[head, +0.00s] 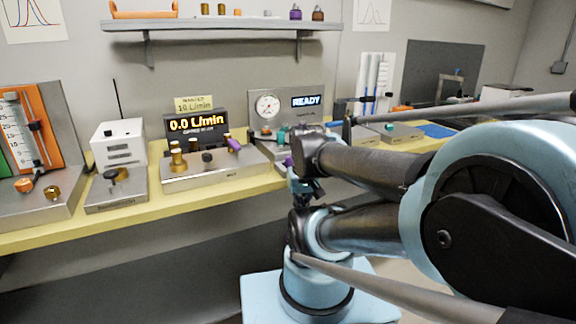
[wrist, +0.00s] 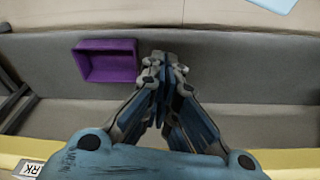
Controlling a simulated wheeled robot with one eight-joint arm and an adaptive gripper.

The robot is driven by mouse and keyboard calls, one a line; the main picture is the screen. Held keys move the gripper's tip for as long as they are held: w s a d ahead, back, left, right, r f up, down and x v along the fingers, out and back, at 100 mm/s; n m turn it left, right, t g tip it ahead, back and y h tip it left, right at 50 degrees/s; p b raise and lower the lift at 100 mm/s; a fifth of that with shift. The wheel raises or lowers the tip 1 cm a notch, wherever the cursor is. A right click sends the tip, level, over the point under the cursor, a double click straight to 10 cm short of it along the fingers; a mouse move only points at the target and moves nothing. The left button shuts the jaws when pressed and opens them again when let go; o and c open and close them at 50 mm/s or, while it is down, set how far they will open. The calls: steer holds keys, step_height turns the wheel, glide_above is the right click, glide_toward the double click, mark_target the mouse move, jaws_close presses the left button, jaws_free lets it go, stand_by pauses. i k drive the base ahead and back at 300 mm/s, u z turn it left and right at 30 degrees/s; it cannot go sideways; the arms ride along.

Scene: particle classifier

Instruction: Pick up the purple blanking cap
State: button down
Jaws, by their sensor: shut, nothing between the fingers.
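A small purple piece, which looks like the blanking cap (head: 233,144), sits at the right of the brass fittings on the flow-meter unit (head: 200,172). Another small purple spot (head: 288,162) shows farther right beside my arm, and I cannot tell what it is. My gripper (wrist: 160,62) is shut and empty in the wrist view, with its fingertips together. It is over the floor in front of the bench edge, apart from the cap. The cap does not show in the wrist view. In the head view I cannot make out my fingertips.
A purple open bin (wrist: 107,62) stands on the floor left of my fingertips. The yellow bench (head: 130,212) carries a white box (head: 118,143), a gauge unit reading READY (head: 292,103) and an orange-framed stand (head: 48,125). A shelf (head: 220,24) hangs above.

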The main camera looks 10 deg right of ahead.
mark_target(289, 161)
steer(key=u, duration=1)
steer(key=k, duration=1.45)
steer(key=z, duration=1.1)
steer(key=i, duration=0.5)
steer(key=u, duration=0.05)
